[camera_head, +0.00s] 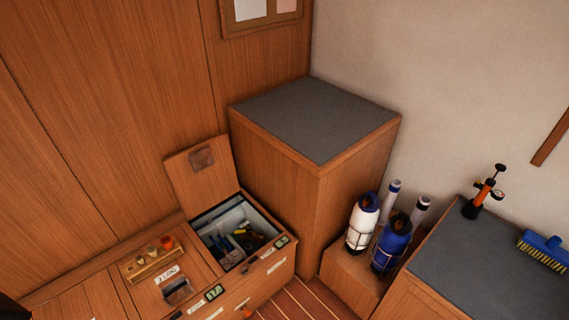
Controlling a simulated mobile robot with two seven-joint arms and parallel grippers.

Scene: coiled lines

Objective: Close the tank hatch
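A wooden hatch lid (190,184) stands open, tilted up at the back of a low wooden bench, close to the panelled wall. It has a dark recessed handle plate near its top. Below it the opening (219,208) shows a grey-lined compartment with several tools inside, some with yellow and blue parts. I cannot read a label that names this as the tank hatch. Neither gripper shows. A dark shape at the bottom left corner is too cropped to identify.
Left of the opening, the bench (203,271) carries a closed lid with a handle and a small wooden rack (152,263). A tall grey-topped cabinet (315,120) stands right of the opening. Bottles (363,222) and a grey counter (490,265) with a pump and brush are farther right.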

